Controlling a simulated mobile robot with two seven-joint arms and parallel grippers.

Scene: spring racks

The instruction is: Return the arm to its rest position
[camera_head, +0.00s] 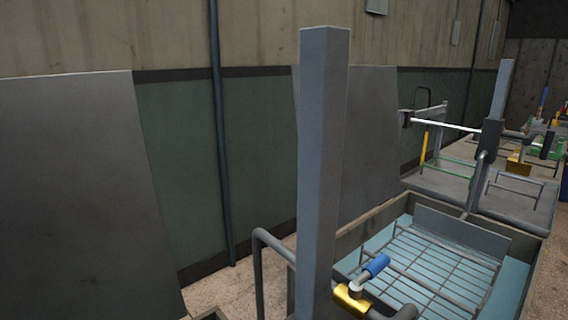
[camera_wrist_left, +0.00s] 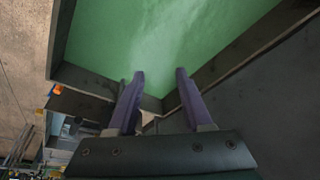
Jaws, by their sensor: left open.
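My left gripper (camera_wrist_left: 160,73) shows in the left wrist view. Its two purple-grey fingers stand apart with nothing between them. Beyond the fingertips is a green surface (camera_wrist_left: 170,35) bordered by dark walls that meet in a corner. I cannot tell how far the fingertips are from it. Neither gripper shows in the head view, and my right gripper is in no view.
In the head view a grey post (camera_head: 322,170) rises in front of a tank (camera_head: 528,290) with a wire rack (camera_head: 430,268). A blue-handled valve (camera_head: 376,266) sits beside the post. Grey panels (camera_head: 75,190) stand at left. Tables with frames lie farther right.

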